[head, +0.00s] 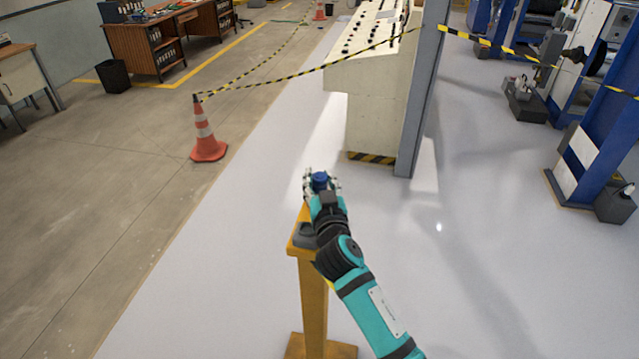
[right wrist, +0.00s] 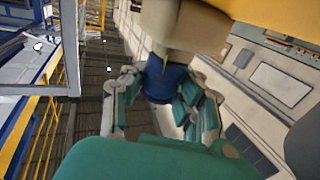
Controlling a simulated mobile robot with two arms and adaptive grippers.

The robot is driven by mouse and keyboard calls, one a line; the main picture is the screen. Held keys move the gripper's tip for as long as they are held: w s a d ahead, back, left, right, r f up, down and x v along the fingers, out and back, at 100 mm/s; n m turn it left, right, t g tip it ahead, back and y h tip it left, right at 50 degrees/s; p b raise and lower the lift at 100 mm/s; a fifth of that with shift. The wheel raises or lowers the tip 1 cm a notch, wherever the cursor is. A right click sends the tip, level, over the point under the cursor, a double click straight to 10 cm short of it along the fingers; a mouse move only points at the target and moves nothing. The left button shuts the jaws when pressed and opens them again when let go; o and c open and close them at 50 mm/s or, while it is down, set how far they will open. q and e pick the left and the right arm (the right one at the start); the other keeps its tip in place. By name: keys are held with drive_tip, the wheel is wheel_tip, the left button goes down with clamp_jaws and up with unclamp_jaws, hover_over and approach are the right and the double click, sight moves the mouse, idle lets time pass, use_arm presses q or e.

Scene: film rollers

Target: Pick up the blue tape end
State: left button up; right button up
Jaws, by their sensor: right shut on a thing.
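The blue tape end (head: 320,179) shows in the head view as a small dark blue round piece between the fingers of my right gripper (head: 321,184), above the top of a yellow post. In the right wrist view the blue piece (right wrist: 165,82) sits between the two jointed fingers of the right gripper (right wrist: 160,98), which is shut on it. A tan block-like shape (right wrist: 187,30) adjoins the blue piece there; I cannot tell what it is. The fingers hide part of the blue piece. My left gripper is not in view.
The yellow post (head: 314,300) stands under my right arm. An orange cone (head: 207,135) holds black-and-yellow tape (head: 310,69) at left. A white control console (head: 372,100) and grey pillar (head: 421,95) stand ahead. Blue machines are at right. The pale floor between is clear.

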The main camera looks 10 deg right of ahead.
sight(320, 175)
clamp_jaws()
drive_tip(key=shift+r, duration=0.6)
wheel_tip(320, 175, up, 2)
drive_tip(key=shift+r+b, duration=0.2)
drive_tip(key=shift+b, duration=0.45)
drive_tip(key=s+a+r+b, duration=0.1)
drive_tip(key=s+b, duration=0.4)
drive_tip(key=s, duration=1.1)
drive_tip(key=shift+a+r, duration=0.25)
drive_tip(key=shift+a, duration=0.45)
